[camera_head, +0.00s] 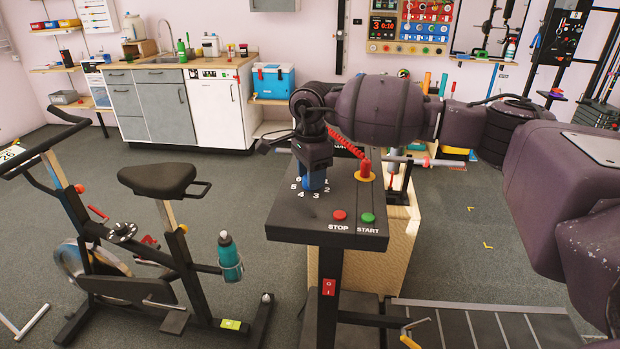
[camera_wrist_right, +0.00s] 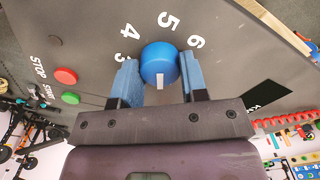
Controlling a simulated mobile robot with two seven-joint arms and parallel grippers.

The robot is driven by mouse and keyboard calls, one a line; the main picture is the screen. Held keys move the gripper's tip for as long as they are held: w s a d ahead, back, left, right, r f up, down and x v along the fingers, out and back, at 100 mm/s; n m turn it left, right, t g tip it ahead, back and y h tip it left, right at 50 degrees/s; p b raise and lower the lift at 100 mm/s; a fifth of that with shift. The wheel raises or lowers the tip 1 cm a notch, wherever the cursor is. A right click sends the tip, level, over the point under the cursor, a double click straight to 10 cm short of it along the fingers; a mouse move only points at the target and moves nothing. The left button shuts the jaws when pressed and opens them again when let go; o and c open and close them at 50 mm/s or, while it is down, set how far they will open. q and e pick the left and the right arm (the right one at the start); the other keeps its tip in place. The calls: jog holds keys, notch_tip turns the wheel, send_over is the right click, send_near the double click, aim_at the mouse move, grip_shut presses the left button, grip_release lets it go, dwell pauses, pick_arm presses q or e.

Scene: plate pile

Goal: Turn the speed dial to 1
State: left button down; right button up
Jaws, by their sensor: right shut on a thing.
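The blue speed dial (camera_wrist_right: 159,62) sits on the dark console panel (camera_head: 285,222). In the right wrist view its white mark is on the side towards my gripper, away from the printed 5. The numbers 4, 5 and 6 show clearly around it, with another partly covered by a finger; I cannot see the 1. My right gripper (camera_head: 313,180) reaches down onto the dial from above. Its two blue fingers (camera_wrist_right: 160,80) lie on either side of the dial and are shut on it. In the head view the gripper hides most of the dial. My left gripper is out of view.
A red STOP button (camera_head: 340,215) and a green START button (camera_head: 368,217) sit at the panel's front. A red plug (camera_head: 366,172) with a coiled cord stands to the right of the dial. An exercise bike (camera_head: 158,180) stands to the left.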

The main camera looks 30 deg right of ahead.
jog(key=shift+n, duration=0.8)
jog(key=shift+r+n+b, duration=0.1)
jog(key=shift+n+b, duration=0.2)
jog(key=shift+b, duration=0.05)
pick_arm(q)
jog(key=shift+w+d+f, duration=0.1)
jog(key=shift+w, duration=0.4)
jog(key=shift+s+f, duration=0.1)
pick_arm(e)
jog(key=o, duration=0.9)
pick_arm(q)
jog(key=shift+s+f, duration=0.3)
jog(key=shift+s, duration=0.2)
pick_arm(e)
jog(key=shift+o, duration=0.2)
